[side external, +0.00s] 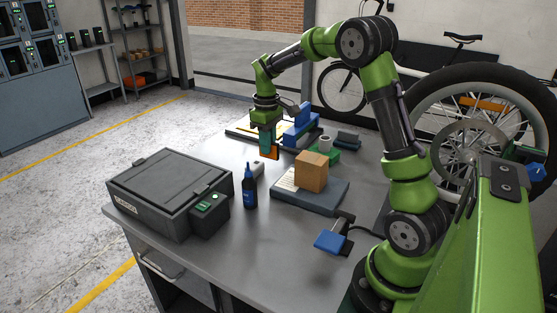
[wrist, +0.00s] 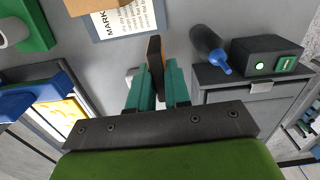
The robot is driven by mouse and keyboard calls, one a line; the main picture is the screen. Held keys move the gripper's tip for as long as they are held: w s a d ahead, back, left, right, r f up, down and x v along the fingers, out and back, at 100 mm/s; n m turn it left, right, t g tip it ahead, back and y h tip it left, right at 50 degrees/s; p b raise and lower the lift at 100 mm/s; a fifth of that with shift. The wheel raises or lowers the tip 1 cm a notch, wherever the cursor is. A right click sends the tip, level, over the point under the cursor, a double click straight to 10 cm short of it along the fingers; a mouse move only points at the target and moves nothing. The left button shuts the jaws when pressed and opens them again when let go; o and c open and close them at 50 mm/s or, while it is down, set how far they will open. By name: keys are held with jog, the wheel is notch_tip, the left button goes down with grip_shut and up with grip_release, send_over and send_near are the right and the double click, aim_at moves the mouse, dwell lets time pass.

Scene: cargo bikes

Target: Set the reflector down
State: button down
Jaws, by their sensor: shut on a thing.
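My gripper (side external: 266,141) is over the far middle part of the grey workbench (side external: 225,150), pointing down. Its teal fingers are shut on the reflector (side external: 274,153), a small flat orange piece that sticks out past the fingertips. In the wrist view the reflector (wrist: 155,58) stands edge-on between the fingers (wrist: 161,84). It appears held above the bench top, but I cannot tell the exact gap. Part of it is hidden by the fingers.
A cardboard box (side external: 311,171) sits on a grey platform (side external: 325,198). A dark lidded case (side external: 170,185) is at left. Blue and green fixtures (side external: 300,125) are just right of my gripper.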

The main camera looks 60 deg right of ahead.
jog(key=w+d+f, duration=0.1)
jog(key=w+d, duration=0.2)
jog(key=d, duration=0.5)
jog(key=w+d+f, duration=0.1)
jog(key=w+d, duration=0.2)
jog(key=d, duration=0.5)
jog(key=f, duration=1)
jog(key=shift+s, duration=0.2)
jog(key=shift+f, duration=0.1)
jog(key=shift+f, duration=0.1)
jog(key=c, duration=1.1)
grip_release()
